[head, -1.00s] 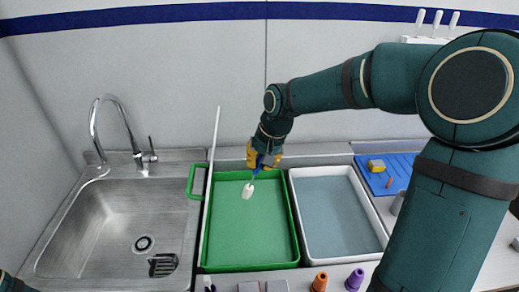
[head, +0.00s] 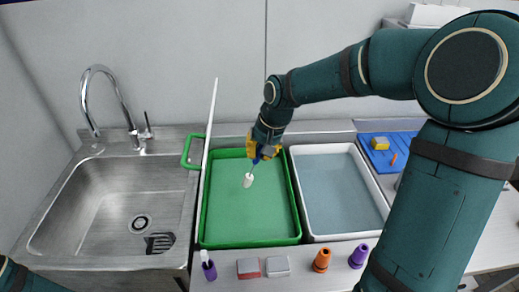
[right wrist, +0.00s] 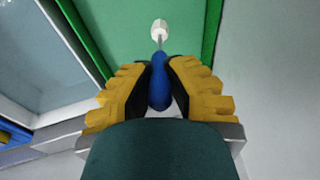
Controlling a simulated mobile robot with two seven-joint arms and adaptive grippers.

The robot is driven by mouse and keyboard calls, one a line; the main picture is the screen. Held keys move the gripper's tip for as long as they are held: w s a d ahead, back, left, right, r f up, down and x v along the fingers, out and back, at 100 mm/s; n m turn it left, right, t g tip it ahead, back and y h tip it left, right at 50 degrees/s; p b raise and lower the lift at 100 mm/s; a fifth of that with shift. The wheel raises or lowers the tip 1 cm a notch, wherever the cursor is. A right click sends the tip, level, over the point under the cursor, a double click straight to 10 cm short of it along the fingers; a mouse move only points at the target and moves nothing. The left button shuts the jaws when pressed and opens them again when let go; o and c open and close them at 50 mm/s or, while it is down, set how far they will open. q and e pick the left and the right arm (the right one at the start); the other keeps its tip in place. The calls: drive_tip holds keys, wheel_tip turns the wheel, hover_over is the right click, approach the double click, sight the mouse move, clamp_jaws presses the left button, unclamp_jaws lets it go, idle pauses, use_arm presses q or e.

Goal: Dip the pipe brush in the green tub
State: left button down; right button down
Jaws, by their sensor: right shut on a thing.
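The pipe brush (head: 248,181) has a blue handle and a white head. My right gripper (head: 264,150) is shut on its handle and holds it tilted, head down, over the back part of the green tub (head: 250,241). In the right wrist view the blue handle (right wrist: 159,85) sits between the yellow fingers (right wrist: 160,75), with the white head beyond it against green. I cannot tell whether the head touches the tub floor. A bit of my left arm (head: 14,275) shows at the lower left corner; its gripper is out of view.
A thin white divider (head: 209,150) stands between the tub and the steel sink (head: 110,205). A grey-white tub (head: 340,190) is at the right. In front are a purple holder (head: 209,269), a red-grey block (head: 248,268), a grey block (head: 278,266), an orange cone (head: 321,260) and a purple cone (head: 358,256).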

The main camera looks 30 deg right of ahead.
drive_tip(key=shift+f+b, duration=1.6)
drive_tip(key=shift+f, duration=1)
drive_tip(key=shift+r+p, duration=2.15)
drive_tip(key=shift+r, duration=0.45)
drive_tip(key=shift+r+p, duration=1.65)
drive_tip(key=shift+r, duration=0.5)
drive_tip(key=shift+r+p, duration=1.65)
drive_tip(key=shift+r, duration=0.4)
drive_tip(key=shift+f, duration=0.1)
